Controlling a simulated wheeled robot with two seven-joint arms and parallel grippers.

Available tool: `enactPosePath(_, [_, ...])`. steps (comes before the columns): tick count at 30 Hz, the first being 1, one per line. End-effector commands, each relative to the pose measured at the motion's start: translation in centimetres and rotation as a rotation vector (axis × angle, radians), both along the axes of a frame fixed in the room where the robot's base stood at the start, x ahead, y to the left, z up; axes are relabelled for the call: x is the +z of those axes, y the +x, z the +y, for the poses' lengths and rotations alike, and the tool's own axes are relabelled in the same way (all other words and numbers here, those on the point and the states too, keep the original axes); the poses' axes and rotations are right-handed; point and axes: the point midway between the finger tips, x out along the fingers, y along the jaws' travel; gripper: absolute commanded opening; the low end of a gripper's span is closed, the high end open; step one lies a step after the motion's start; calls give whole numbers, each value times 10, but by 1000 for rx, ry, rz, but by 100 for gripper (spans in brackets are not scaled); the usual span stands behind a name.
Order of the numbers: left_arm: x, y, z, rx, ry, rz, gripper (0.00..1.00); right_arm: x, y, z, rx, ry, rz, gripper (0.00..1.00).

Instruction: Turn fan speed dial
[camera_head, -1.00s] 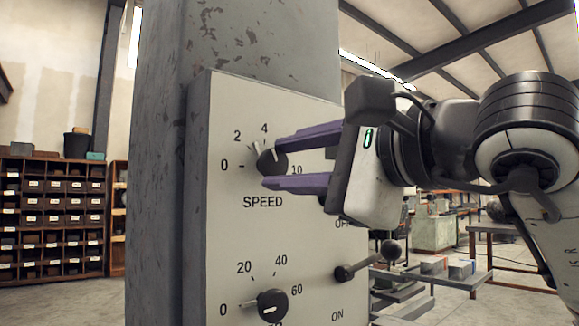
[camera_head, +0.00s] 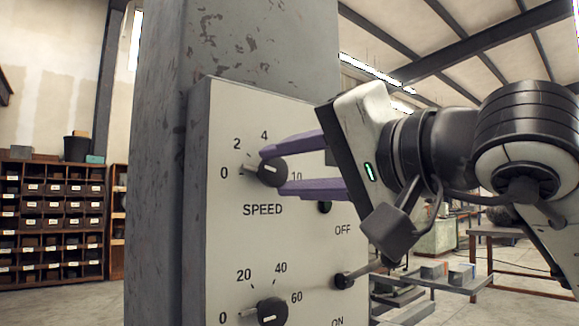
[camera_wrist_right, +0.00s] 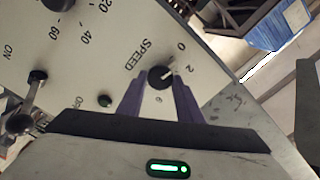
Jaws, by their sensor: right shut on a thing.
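The speed dial (camera_head: 271,173) is a round black knob with a pale mark, above the word SPEED on the panel (camera_head: 228,250). It also shows in the right wrist view (camera_wrist_right: 160,77), where its mark points roughly toward the 0 and 2 side. My right gripper (camera_head: 273,171) has its two purple fingers on either side of this dial, shut on it; one finger is at its upper side and one at its lower side. In the right wrist view, the fingers flank the knob. The fingers hide some numbers of the scale. My left gripper is not in view.
A second black dial (camera_head: 271,311) sits below on the same panel. A lever (camera_head: 345,280) with OFF and ON labels is at the right, close under my right wrist. A grey column (camera_head: 235,50) stands behind the panel. Shelves (camera_head: 52,215) stand far left.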

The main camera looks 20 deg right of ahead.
Motion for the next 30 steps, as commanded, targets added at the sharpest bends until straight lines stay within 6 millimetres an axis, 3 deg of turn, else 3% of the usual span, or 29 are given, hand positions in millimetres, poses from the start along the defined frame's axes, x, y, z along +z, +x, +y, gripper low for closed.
enactPosePath(12, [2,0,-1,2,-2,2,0,-1,-1,1,2,-192,-68,10])
enactPosePath(29, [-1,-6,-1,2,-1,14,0,-1,0,1,2,-226,-78,10])
enactPosePath(30, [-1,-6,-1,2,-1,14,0,-1,0,1,2,-226,-78,34])
